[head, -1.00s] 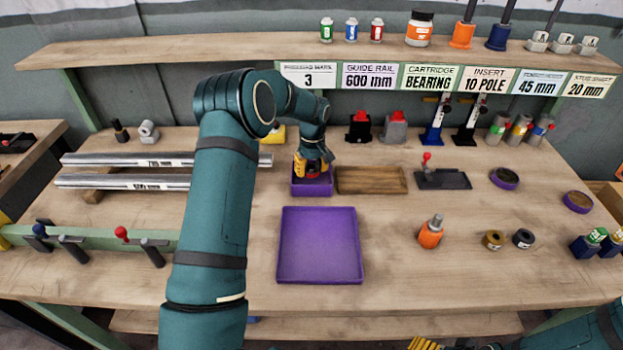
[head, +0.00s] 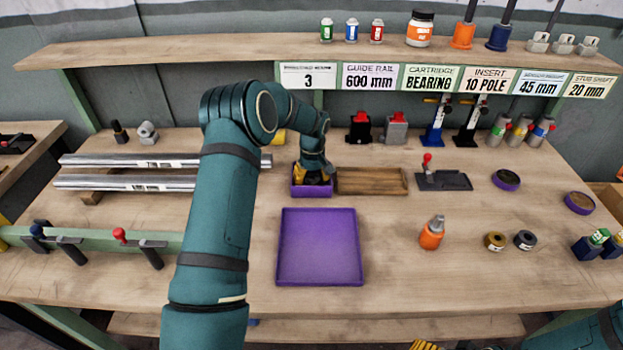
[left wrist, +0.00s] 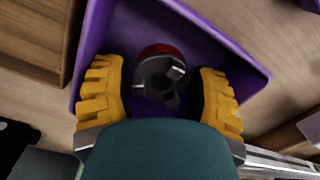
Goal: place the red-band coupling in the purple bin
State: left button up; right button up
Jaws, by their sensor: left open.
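The red-band coupling (left wrist: 160,78) is a grey metal piece with a red edge. It stands inside the small purple bin (left wrist: 235,45) in the left wrist view, on the bin floor as far as I can tell. My left gripper (left wrist: 160,95) is open, its yellow fingers on either side of the coupling with gaps showing. In the head view my left gripper (head: 314,178) is down in the purple bin (head: 312,193), and the coupling is hidden there. Yellow parts of my right gripper (head: 425,345) show at the bottom edge; its jaws are cut off.
A larger purple tray (head: 320,247), empty, lies in front of the bin. A wooden tray (head: 371,181) adjoins the bin on the right. Metal rails (head: 125,183) lie to the left. An orange bottle (head: 432,235) stands right of the large tray. The front of the table is clear.

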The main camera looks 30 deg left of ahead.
pick_arm(q)
notch_tip(320, 180, up, 12)
jog(key=p, duration=0.2)
jog(key=shift+w, duration=0.15)
jog(key=shift+d, duration=0.1)
dwell(0.4)
